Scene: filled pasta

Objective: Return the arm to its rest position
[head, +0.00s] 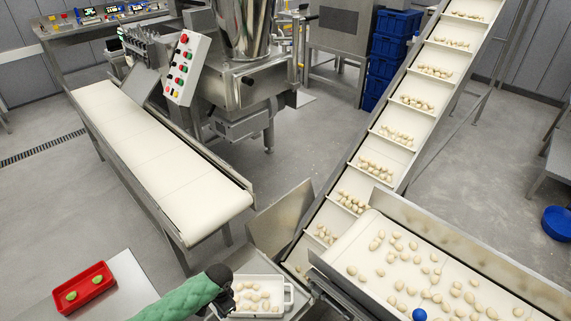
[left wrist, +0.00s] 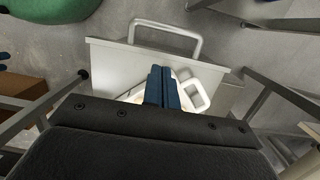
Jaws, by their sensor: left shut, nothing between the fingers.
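My left arm comes in from the bottom left in the head view, wearing a green padded sleeve. Its dark left gripper (head: 224,301) is at the left edge of a white tray (head: 289,296) holding pale pasta pieces. In the left wrist view the blue fingers of the left gripper (left wrist: 163,88) are together with nothing between them. Behind them the white tray (left wrist: 203,95) is partly hidden by the fingers and the dark gripper body. I cannot tell whether the gripper touches the tray. My right gripper is in neither view.
A red tray (head: 107,273) with two green pieces lies on a table (head: 130,280) at lower left. An inclined conveyor (head: 386,152) carries pasta up, beside a pasta-filled belt (head: 350,262). An empty white conveyor (head: 165,170) stands at left. Blue crates (head: 392,48) are stacked behind.

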